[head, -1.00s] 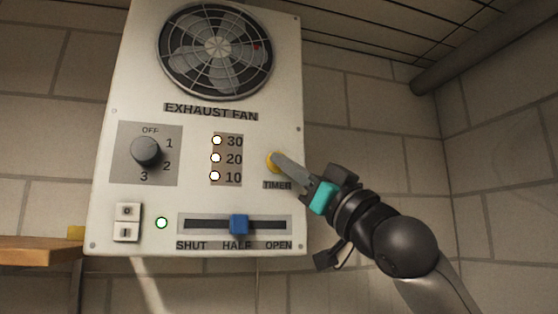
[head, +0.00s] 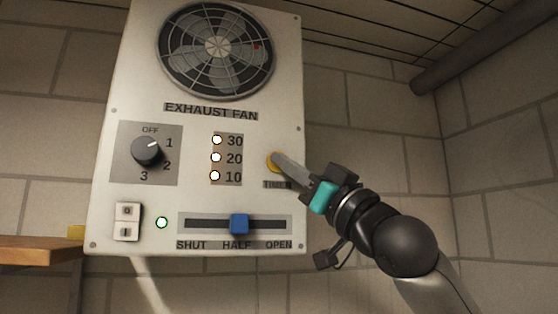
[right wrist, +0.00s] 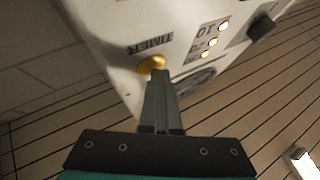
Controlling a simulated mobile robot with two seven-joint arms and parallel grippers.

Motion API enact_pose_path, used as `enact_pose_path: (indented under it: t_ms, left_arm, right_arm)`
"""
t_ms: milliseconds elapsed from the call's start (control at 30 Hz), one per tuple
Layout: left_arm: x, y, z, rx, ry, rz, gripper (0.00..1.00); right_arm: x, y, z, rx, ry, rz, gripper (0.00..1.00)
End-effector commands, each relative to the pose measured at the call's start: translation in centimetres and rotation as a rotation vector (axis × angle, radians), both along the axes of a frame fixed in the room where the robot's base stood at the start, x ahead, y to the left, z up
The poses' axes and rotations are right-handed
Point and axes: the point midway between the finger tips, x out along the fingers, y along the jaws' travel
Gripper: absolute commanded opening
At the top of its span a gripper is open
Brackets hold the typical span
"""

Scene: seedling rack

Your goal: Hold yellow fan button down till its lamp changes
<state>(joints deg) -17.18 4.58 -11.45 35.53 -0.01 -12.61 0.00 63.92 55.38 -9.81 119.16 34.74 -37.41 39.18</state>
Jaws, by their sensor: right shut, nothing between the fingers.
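The exhaust fan panel (head: 205,190) hangs on the block wall. Its yellow timer button (head: 271,161) sits right of the lamp column and above the TIMER label. The button also shows in the right wrist view (right wrist: 152,63), partly covered by the fingers. My right gripper (head: 280,162) is shut and empty, its fingertips at the button and seeming to touch it. How far the button is pressed I cannot tell. The lamps beside 30 (head: 217,140), 20 (head: 216,157) and 10 (head: 215,175) all look lit white. My left gripper is not in view.
The panel also carries a dial (head: 146,151) pointing towards 1, a rocker switch (head: 127,221), a green-lit lamp (head: 162,223) and a blue slider (head: 239,223) at HALF. A wooden shelf (head: 40,250) is at the lower left.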

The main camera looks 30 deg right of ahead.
Motion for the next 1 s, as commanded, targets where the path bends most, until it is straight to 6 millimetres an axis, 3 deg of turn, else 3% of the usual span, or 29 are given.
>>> enact_pose_path:
  t_ms: [1000]
  left_arm:
    - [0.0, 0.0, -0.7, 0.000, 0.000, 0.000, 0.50]
  right_arm:
    - [-2.6, 0.6, 0.0, -0.001, -0.002, -0.001, 0.00]
